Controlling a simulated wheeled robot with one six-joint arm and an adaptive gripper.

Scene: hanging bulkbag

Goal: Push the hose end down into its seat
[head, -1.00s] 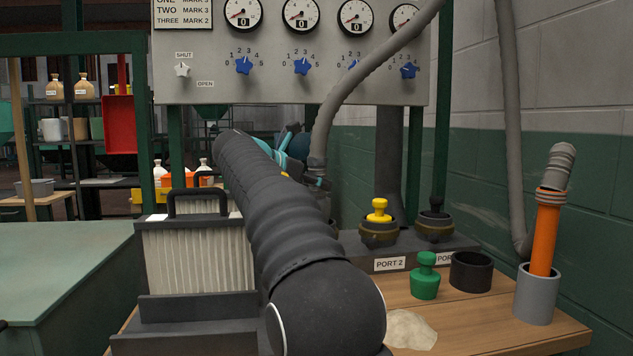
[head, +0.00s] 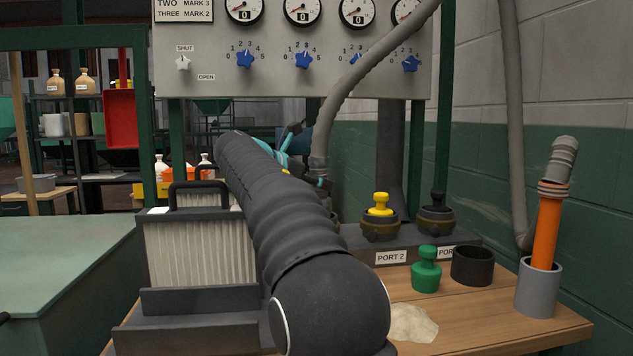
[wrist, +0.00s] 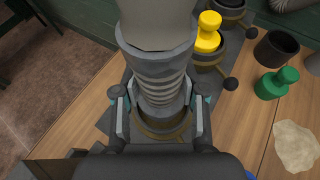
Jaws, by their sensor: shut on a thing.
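The grey ribbed hose (head: 370,78) hangs down in front of the gauge panel, and its lower end is partly behind my arm in the head view. In the wrist view the hose end (wrist: 158,72) is between the two fingers of my gripper (wrist: 160,108), which is shut on it. The seat (wrist: 150,131), a dark port with a brass-coloured ring, shows directly under the hose end. The end's lower edge is at or inside the ring; how deep it sits I cannot tell. My arm hides this port in the head view.
A yellow plug (head: 381,203) sits in the port beside, above the PORT 2 label. A green plug (head: 426,270), a black cup (head: 472,266) and a pale powder patch (head: 412,322) are on the bench. An orange tube (head: 546,232) stands in a grey holder. A pleated filter (head: 200,250) stands left.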

